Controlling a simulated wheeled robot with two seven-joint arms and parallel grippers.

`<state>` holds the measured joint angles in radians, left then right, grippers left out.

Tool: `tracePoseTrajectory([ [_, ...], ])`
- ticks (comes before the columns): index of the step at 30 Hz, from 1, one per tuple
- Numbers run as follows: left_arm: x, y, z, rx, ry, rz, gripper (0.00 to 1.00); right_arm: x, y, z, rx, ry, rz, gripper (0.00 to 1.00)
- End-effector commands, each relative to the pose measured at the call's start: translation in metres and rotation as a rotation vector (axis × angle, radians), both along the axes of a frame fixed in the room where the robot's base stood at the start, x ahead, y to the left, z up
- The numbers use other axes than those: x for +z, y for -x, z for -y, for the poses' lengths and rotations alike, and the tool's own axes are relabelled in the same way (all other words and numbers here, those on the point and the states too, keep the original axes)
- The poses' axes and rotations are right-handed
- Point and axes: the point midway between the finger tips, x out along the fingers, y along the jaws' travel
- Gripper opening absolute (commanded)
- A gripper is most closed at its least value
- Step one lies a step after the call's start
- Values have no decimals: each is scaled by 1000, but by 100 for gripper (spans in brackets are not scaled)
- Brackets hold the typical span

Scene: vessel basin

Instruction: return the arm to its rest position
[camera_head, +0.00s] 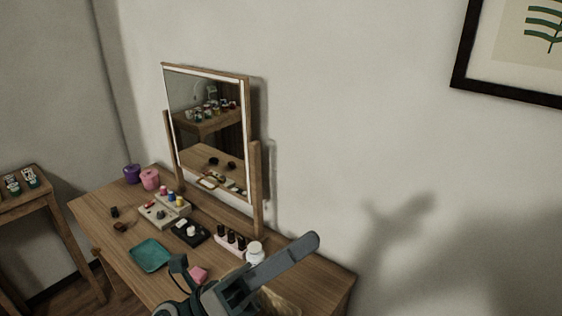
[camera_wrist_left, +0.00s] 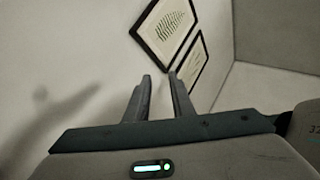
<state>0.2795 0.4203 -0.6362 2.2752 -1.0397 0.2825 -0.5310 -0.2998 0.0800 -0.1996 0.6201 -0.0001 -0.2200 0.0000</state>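My left gripper (camera_head: 235,285) is at the bottom of the head view, in front of the near part of the wooden dressing table (camera_head: 108,207). In the left wrist view its two fingers (camera_wrist_left: 160,78) stand apart with nothing between them. They point toward a bare wall and two framed pictures. My right gripper is in neither view.
The table holds a tilting mirror (camera_head: 205,125), a teal tray (camera_head: 150,254), a pink block (camera_head: 198,274), a white jar (camera_head: 255,253), purple (camera_head: 132,173) and pink (camera_head: 149,179) pots, and small bottles. A side table (camera_head: 22,205) stands left. The right wall is clear below a framed picture (camera_head: 470,50).

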Motion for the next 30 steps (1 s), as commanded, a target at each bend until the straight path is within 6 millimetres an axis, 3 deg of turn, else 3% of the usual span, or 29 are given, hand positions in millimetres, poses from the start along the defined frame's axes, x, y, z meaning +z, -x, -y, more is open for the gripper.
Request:
tracePoseTrajectory([
  [4, -7, -45, -51, 136, 257, -349, 22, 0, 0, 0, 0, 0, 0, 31],
  [7, -31, -71, -90, 231, 421, -585, 22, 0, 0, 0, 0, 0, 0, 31],
  [10, -72, -88, -129, 327, 577, -823, 22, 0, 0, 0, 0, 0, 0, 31],
  [14, -140, -92, -175, 459, 764, -1126, 22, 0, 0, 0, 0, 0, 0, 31],
  [20, -251, -57, -223, 662, 1002, -1543, 22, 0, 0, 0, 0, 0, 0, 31],
  [24, -321, -6, -242, 811, 1140, -1810, 22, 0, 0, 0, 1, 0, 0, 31],
  [27, -359, 34, -250, 913, 1218, -1971, 22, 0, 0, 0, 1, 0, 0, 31],
  [30, -385, 70, -253, 997, 1271, -2095, 22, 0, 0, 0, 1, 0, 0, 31],
])
